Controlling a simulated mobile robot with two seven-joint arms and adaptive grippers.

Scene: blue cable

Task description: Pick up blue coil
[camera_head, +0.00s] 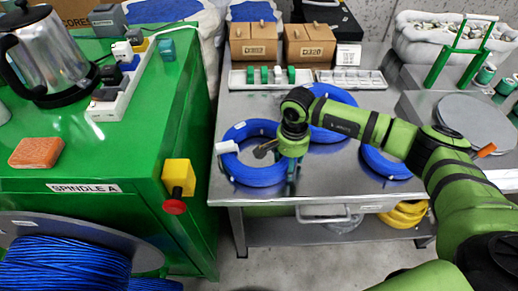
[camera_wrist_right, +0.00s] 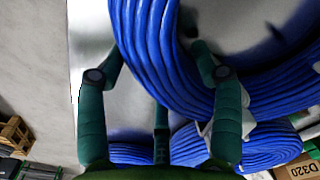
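Three blue cable coils lie on the steel table: a left coil (camera_head: 250,174) near the front, a middle coil (camera_head: 338,98) further back, and a right coil (camera_head: 388,168). My right gripper (camera_head: 288,175) points down at the right side of the left coil. In the right wrist view, its green fingers (camera_wrist_right: 158,55) stand on both sides of that coil's bundle (camera_wrist_right: 165,65), one outside and one towards the inner opening. The fingertips are partly hidden, so a firm grip cannot be told. The coil seems to rest on the table. My left gripper is out of view.
A white tag (camera_head: 226,147) sits on the left coil. Trays (camera_head: 338,84) and cardboard boxes (camera_head: 254,43) stand behind. A green cabinet (camera_head: 120,160) with a yellow-red button (camera_head: 178,180) is at the left. Yellow coils (camera_head: 404,215) lie on the lower shelf.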

